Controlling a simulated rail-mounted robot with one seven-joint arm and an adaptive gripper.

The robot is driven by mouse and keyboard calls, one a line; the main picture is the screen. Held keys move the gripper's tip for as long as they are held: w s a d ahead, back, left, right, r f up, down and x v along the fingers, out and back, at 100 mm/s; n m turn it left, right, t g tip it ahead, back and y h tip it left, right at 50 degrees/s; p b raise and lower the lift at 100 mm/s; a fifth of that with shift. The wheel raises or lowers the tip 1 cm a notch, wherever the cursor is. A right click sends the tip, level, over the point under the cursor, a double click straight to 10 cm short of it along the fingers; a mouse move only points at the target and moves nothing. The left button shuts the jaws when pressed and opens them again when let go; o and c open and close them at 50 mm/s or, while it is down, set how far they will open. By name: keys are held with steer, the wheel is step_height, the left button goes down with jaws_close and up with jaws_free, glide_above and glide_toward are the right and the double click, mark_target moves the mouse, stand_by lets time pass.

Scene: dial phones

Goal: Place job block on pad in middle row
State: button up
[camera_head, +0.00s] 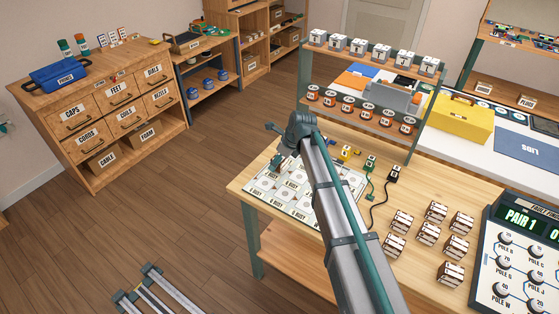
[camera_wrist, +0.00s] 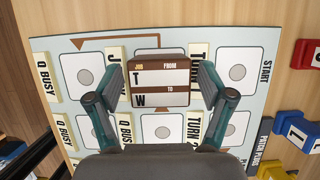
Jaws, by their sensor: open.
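The job block (camera_wrist: 160,82) is a brown and white block reading "JOB FROM T TO W". In the wrist view it lies between the fingers of my gripper (camera_wrist: 159,78). The fingers are open, with a visible gap on each side of the block. The block is over the pale pad board (camera_wrist: 51,48) and covers a pad in the middle of a row. Whether it rests fully on that pad I cannot tell. In the head view the board (camera_head: 322,216) lies on the table's left end, and my gripper (camera_head: 277,160) is low over it. The block is not distinguishable there.
Several similar brown and white blocks (camera_head: 429,233) stand on the table (camera_head: 365,262) right of my arm. A dial console (camera_head: 520,245) is at the far right. Red (camera_wrist: 306,54) and blue (camera_wrist: 291,126) plugs sit beside the board. A shelf rack (camera_head: 367,85) stands behind.

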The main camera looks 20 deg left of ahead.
steer(key=shift+r, duration=0.1)
steer(key=b+v, duration=0.1)
steer(key=v, duration=1.1)
steer(key=shift+b, duration=0.35)
steer(key=shift+s, duration=0.1)
